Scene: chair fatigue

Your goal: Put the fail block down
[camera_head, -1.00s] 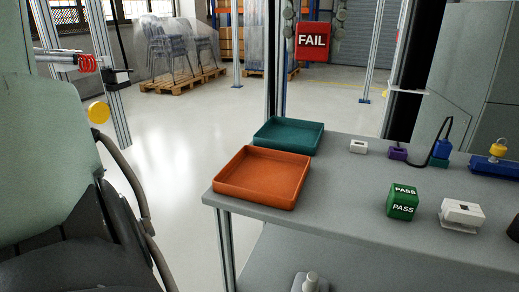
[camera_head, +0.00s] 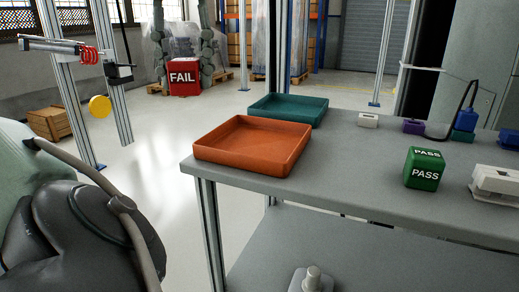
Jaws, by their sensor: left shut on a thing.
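The red fail block (camera_head: 183,87), with white "FAIL" lettering, is in the upper left of the head view. The green pass block (camera_head: 424,172) stands on the grey table (camera_head: 350,180) to the right. My right gripper is not in view.
A white device (camera_head: 497,183), a small white box (camera_head: 368,120), a purple piece (camera_head: 413,126) and a blue piece (camera_head: 466,120) stand on the table. A metal post (camera_head: 62,85) with a yellow knob (camera_head: 100,107) rises at left. The table is bare between trays and pass block.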

